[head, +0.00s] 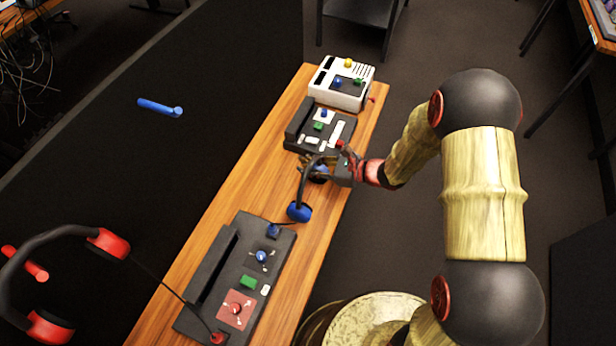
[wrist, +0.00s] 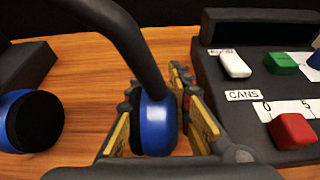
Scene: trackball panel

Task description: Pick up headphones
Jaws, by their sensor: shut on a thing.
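The blue headphones have a dark band and blue ear cups with black pads. In the head view their near ear cup (head: 299,212) hangs over the wooden table, and the band arcs up to my gripper (head: 322,168). In the wrist view the blue ear cup (wrist: 155,126) sits between the two yellow-padded fingers of my gripper (wrist: 160,125), which are shut on it. The other ear cup (wrist: 30,121) is at the left of the wrist view, outside the fingers. In the head view my gripper partly hides the held cup.
A dark panel with a red button (wrist: 292,131) stands just right of my gripper in the wrist view. Another dark panel (head: 205,290) lies nearer on the wooden table (head: 215,222). A white box (head: 325,88) stands at the far end. Red headphones (head: 108,243) show at lower left.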

